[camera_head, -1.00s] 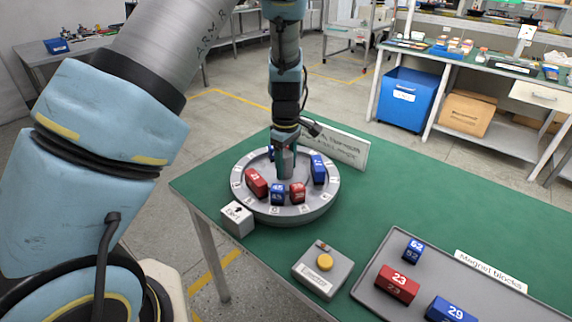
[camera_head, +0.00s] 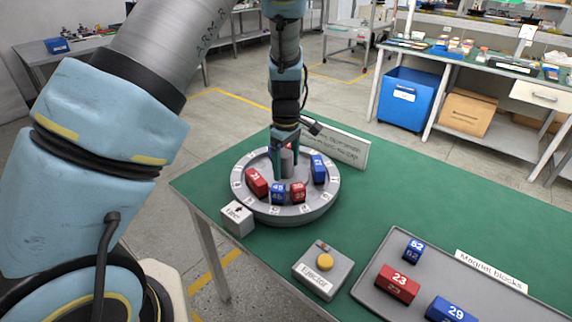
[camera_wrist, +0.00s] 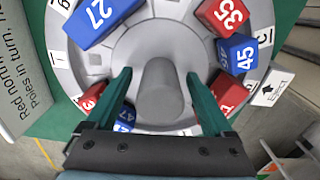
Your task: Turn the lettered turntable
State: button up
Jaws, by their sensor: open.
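The grey round turntable (camera_head: 313,209) sits on the green table with lettered tiles around its rim. Red and blue numbered blocks stand on it, among them blue 27 (camera_head: 318,169), red 35 (camera_head: 298,192), blue 45 (camera_head: 278,194) and a red block (camera_head: 256,182) at left. A grey post (camera_head: 287,162) rises at its centre. My gripper (camera_head: 286,176) is open and points down over the centre. In the wrist view, its green fingers (camera_wrist: 158,74) stand on either side of the post (camera_wrist: 158,95), with visible gaps. Red and blue blocks are partly hidden behind the fingers.
A small white block with an arrow label (camera_head: 238,218) stands by the turntable's front left. A box with a yellow button (camera_head: 324,262) is in front. A grey tray (camera_head: 375,264) with numbered blocks lies at right. A sign (camera_head: 345,150) stands behind the turntable.

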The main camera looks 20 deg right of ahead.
notch_tip(320, 180, up, 11)
jog(key=shift+f+b, duration=0.15)
jog(key=shift+b, duration=0.95)
